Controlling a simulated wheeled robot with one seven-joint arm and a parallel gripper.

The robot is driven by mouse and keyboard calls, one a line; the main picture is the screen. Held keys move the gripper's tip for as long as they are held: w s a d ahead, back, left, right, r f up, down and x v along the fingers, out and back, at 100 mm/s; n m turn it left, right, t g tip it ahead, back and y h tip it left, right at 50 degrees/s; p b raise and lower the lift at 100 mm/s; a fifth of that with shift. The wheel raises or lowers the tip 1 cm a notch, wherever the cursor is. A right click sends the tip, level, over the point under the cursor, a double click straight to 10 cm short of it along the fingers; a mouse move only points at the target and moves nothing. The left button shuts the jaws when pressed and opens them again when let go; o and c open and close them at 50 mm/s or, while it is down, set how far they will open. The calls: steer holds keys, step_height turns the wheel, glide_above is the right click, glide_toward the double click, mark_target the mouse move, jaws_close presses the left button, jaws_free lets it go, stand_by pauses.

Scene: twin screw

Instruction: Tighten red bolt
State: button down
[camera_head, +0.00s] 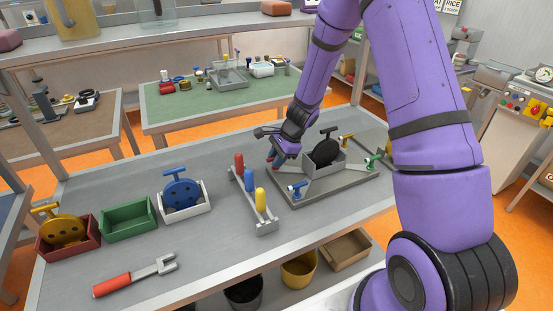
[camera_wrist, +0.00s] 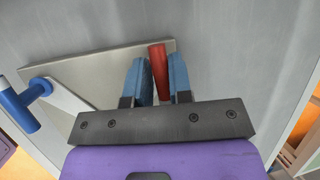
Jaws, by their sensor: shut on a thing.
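The grey fixture plate (camera_head: 328,187) lies on the right part of the workbench. It carries a grey box with a black disc (camera_head: 326,150) and colored bolts: blue (camera_head: 298,189), green (camera_head: 371,161) and yellow (camera_head: 346,140). My gripper (camera_head: 279,161) is at the plate's far left corner. In the wrist view, its blue fingers (camera_wrist: 158,80) are shut on the red bolt (camera_wrist: 158,68), whose red handle shows between them. My gripper mostly hides this bolt in the head view. The blue bolt also shows in the wrist view (camera_wrist: 30,105).
A rack with red, blue and yellow handles (camera_head: 262,215) stands left of the plate. Further left are a white bin with a blue disc (camera_head: 187,211), a green bin (camera_head: 128,218), a red bin (camera_head: 70,247) and a red-handled fork tool (camera_head: 135,276). The front middle bench is clear.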

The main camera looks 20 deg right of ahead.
steer(key=shift+w+a+r, duration=0.1)
steer(key=shift+w, duration=0.1)
steer(key=c, duration=1.1)
jaws_free()
steer(key=v, duration=1)
steer(key=shift+d+r, duration=0.2)
steer(key=shift+r, duration=0.05)
steer(key=shift+s, duration=0.1)
